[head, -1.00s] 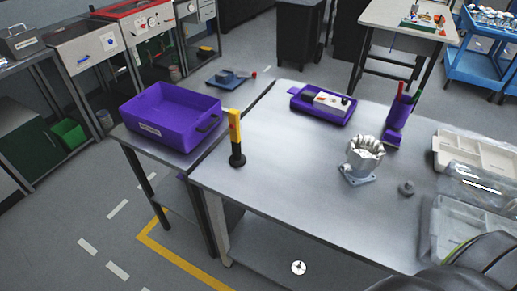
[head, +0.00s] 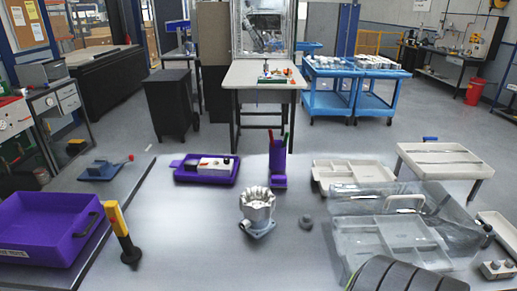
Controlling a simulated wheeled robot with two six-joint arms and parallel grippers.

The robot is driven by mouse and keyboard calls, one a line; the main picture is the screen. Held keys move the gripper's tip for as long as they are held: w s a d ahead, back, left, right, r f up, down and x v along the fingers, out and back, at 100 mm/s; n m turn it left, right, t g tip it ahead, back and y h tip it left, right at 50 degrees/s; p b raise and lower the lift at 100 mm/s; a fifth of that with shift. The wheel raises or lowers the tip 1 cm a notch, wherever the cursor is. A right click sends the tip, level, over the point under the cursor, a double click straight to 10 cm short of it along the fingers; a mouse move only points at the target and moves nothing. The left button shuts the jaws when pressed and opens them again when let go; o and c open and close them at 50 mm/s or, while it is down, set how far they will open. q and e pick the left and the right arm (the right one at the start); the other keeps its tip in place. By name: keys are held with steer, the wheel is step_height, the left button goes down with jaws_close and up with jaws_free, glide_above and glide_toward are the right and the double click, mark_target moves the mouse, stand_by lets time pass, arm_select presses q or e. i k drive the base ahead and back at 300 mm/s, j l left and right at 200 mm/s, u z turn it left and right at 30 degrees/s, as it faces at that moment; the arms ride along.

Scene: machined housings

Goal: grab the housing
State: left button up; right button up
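The housing (head: 257,207) is a silver machined part with a ribbed, cup-like top and a flanged base. It stands upright on the grey metal table (head: 200,235), near the middle of the head view. A small grey knob-like part (head: 306,222) sits on the table just to its right. Nothing is touching the housing. Neither of my grippers can be made out in the head view.
A purple bin (head: 45,228) and a yellow-and-black post (head: 120,230) stand at left. Behind the housing are a purple tray (head: 190,178) and a purple pen holder (head: 278,165). Beige trays (head: 345,170) and clear containers (head: 385,240) crowd the right. The table left of the housing is clear.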

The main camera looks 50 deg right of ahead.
mark_target(257, 202)
steer(key=z, duration=1.55)
